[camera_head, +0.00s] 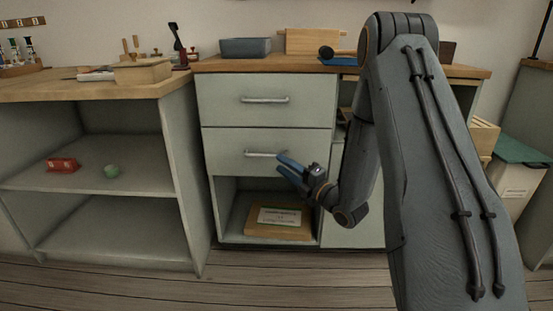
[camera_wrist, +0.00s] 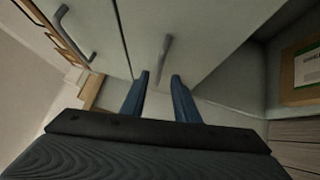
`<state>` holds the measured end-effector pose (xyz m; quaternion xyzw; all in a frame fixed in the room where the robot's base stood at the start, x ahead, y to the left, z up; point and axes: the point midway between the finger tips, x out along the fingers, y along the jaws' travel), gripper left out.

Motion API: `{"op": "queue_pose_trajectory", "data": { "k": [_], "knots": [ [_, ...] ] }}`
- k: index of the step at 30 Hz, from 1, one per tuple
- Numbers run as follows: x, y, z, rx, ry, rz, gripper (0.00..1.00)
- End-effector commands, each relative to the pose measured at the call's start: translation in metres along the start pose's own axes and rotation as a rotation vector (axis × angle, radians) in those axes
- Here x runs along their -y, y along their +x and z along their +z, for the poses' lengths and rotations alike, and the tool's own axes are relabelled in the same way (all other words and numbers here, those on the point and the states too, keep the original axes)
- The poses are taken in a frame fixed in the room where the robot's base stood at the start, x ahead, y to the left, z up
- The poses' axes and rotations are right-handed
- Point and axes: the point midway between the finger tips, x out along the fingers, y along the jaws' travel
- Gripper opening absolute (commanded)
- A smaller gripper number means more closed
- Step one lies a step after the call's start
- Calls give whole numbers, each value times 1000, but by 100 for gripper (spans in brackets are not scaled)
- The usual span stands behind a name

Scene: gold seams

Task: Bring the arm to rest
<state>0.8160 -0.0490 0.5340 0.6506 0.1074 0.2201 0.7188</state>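My gripper (camera_head: 281,163) is in front of the lower drawer (camera_head: 228,148) of the grey-green cabinet, its blue fingertips close to the right end of that drawer's handle (camera_head: 262,154). In the wrist view my gripper (camera_wrist: 160,77) has its two blue fingers apart with nothing held. The handle (camera_wrist: 166,50) lines up with the gap between the fingertips; I cannot tell whether they reach around it. Both drawers look shut. My arm (camera_head: 440,160) extends from the lower right, bends high and comes down to the cabinet.
The upper drawer (camera_head: 228,98) has its own handle (camera_head: 265,99). Below is an open bay with a labelled wooden box (camera_head: 262,233). The floor (camera_head: 300,285) in front is clear.

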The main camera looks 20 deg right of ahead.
Motion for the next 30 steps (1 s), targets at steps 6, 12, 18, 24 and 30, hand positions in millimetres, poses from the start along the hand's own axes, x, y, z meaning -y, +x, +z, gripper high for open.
{"op": "queue_pose_trajectory", "data": {
  "k": [6,12,18,24,30],
  "knots": [
    [0,-17,0,0,0,1,28],
    [0,-17,0,0,0,1,28],
    [0,-17,0,-1,0,1,28],
    [-5,3,-13,-6,43,-70,28],
    [-19,46,-58,40,225,-309,28]
  ]
}}
